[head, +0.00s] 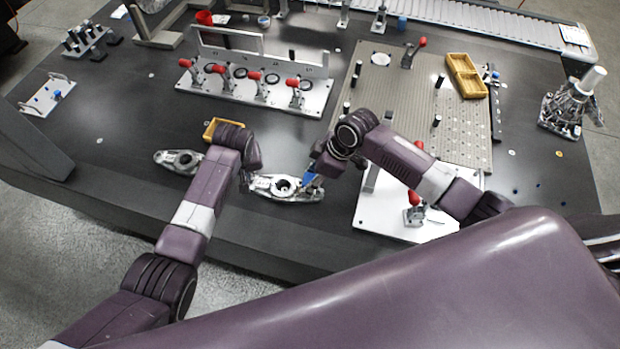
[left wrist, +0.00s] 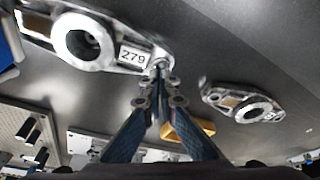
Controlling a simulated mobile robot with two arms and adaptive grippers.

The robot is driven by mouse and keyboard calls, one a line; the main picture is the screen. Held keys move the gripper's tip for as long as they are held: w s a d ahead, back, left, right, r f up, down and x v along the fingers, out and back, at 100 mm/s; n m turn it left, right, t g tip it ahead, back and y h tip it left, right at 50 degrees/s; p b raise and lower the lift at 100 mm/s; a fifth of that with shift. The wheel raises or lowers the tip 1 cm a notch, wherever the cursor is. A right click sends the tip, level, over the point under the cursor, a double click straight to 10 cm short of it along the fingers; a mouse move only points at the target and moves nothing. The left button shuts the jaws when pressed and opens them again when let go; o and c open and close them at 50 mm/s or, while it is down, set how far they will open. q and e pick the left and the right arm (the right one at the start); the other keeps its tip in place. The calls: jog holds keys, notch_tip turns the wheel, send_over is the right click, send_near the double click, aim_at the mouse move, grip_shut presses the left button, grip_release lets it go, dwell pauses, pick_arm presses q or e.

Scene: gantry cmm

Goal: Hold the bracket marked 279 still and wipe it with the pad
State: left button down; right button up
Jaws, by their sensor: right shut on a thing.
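The bracket marked 279 (head: 284,188) is a grey metal casting with a round bore, lying on the dark table. In the left wrist view the bracket (left wrist: 88,42) shows its label beside the bore. My left gripper (head: 246,180) is at the bracket's left end. In the left wrist view its fingertips (left wrist: 160,72) are close together at the bracket's end lug; whether they clamp it is unclear. My right gripper (head: 318,168) is shut on a blue pad (head: 308,178), which is over the bracket's right part; contact is unclear.
A second similar bracket (head: 178,161) lies to the left. A yellow tray (head: 209,130) is partly behind my left arm. A white plate with a red-handled clamp (head: 385,212) is at right. A fixture with several red clamps (head: 318,98) stands behind.

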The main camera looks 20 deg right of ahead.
pick_arm(q)
jog(key=shift+f, duration=0.85)
dwell(0.5)
jog(key=shift+s+f, duration=0.1)
jog(key=shift+f, duration=0.1)
dwell(0.6)
jog(key=shift+s+a+f, duration=0.1)
jog(key=shift+s+f, duration=0.05)
jog(key=shift+s, duration=0.1)
pick_arm(e)
jog(key=shift+f, duration=1.6)
dwell(0.5)
jog(key=shift+s, duration=0.15)
jog(key=shift+s+a, duration=0.2)
jog(key=shift+s, duration=0.2)
jog(key=shift+f, duration=0.1)
jog(key=shift+s+a, duration=0.2)
jog(key=shift+s, duration=0.3)
jog(key=shift+w, duration=0.1)
jog(key=shift+w+d, duration=0.45)
jog(key=shift+w, duration=0.35)
